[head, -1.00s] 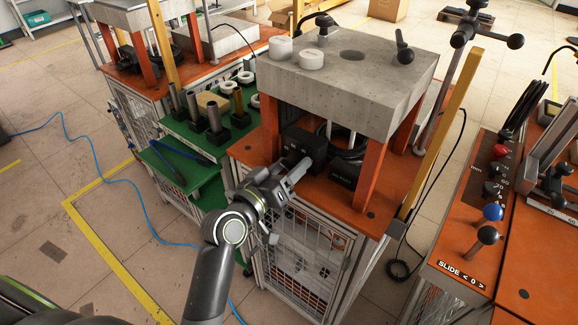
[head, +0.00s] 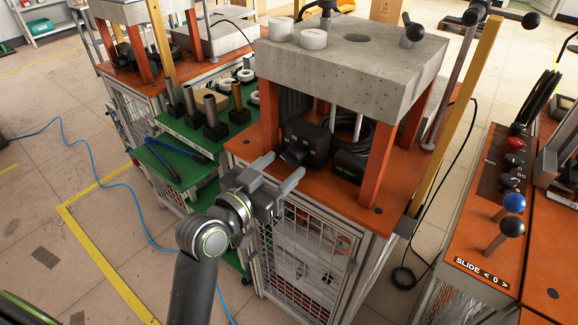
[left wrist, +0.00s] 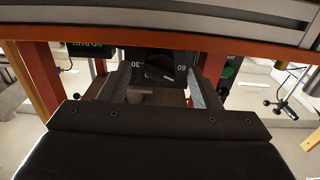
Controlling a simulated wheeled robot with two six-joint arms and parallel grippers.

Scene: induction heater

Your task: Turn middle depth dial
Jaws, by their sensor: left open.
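A black box (head: 307,140) stands on the orange table top, under a concrete block. A dark round dial (head: 293,156) sticks out from its front. In the left wrist view a dark dial (left wrist: 158,75) sits between scale marks reading 30 and 60. My left gripper (head: 285,164) is open in front of the box, with one grey finger on either side of the dial. The fingers also show left and right of the dial in the wrist view. I cannot tell whether they touch it. My right gripper is not in view.
Orange posts carry the concrete block (head: 350,65) close above. A wire-mesh cabinet (head: 310,255) is below. A control panel (head: 490,225) with knobs stands at right. Floor at left is open.

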